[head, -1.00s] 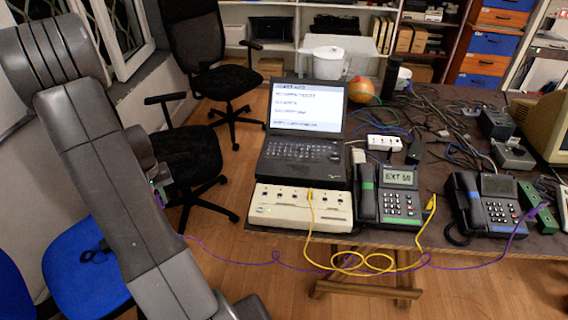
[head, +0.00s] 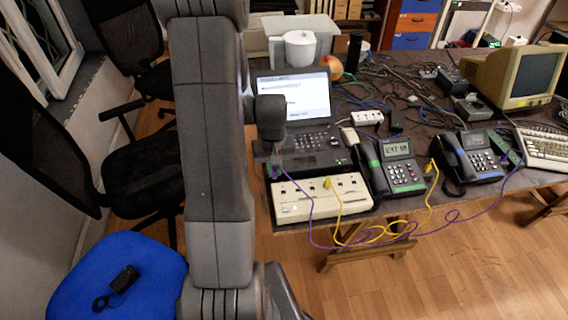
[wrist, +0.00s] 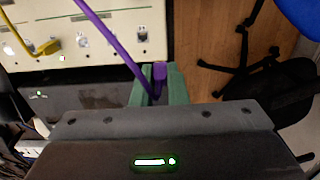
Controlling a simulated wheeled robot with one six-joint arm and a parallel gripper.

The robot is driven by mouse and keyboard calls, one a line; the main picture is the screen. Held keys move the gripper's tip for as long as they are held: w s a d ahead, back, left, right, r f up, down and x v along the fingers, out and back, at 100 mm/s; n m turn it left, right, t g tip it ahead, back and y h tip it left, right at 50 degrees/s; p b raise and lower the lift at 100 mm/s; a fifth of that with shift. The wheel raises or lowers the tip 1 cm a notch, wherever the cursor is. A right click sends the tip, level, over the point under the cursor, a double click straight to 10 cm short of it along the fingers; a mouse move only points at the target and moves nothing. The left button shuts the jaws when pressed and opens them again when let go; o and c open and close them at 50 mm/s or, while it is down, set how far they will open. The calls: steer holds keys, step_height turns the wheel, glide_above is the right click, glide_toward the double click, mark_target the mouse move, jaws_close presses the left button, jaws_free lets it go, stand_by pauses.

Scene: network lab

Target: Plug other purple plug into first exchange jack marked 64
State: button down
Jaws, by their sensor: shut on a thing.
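My gripper (wrist: 160,80), with green fingers, is shut on a purple plug (wrist: 160,70) in the wrist view. In the head view my gripper (head: 273,166) is at the left end of the cream exchange box (head: 325,207), which has a row of jacks on top. The exchange (wrist: 120,55) fills the upper left of the wrist view, beside the held plug; I cannot tell whether they touch. The jack markings are too small to read. A yellow plug (head: 327,183) sits in one jack. The purple cable (head: 311,225) hangs from the held plug across the table front toward the right.
A laptop (head: 300,140) stands behind the exchange. A phone (head: 397,168) stands to its right, with a second phone (head: 470,158) beyond. The yellow cable (head: 365,238) loops below the table edge. Chairs, one with a blue seat (head: 100,285), stand on the left.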

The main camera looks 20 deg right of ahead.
steer(key=s+d, duration=0.2)
steer(key=s, duration=0.1)
steer(key=b, duration=0.3)
glide_above(284, 195)
steer(key=w, duration=0.1)
steer(key=shift+d+f, duration=0.15)
steer(key=shift+f, duration=1.9)
steer(key=shift+s+f, duration=0.1)
steer(key=shift+s, duration=0.05)
steer(key=shift+f+b, duration=0.8)
steer(key=shift+b, duration=0.2)
steer(key=c, duration=1.3)
jaws_free()
steer(key=shift+c, duration=0.2)
steer(key=shift+r, duration=0.15)
step_height(284, 195, up, 14)
steer(key=shift+f, duration=0.2)
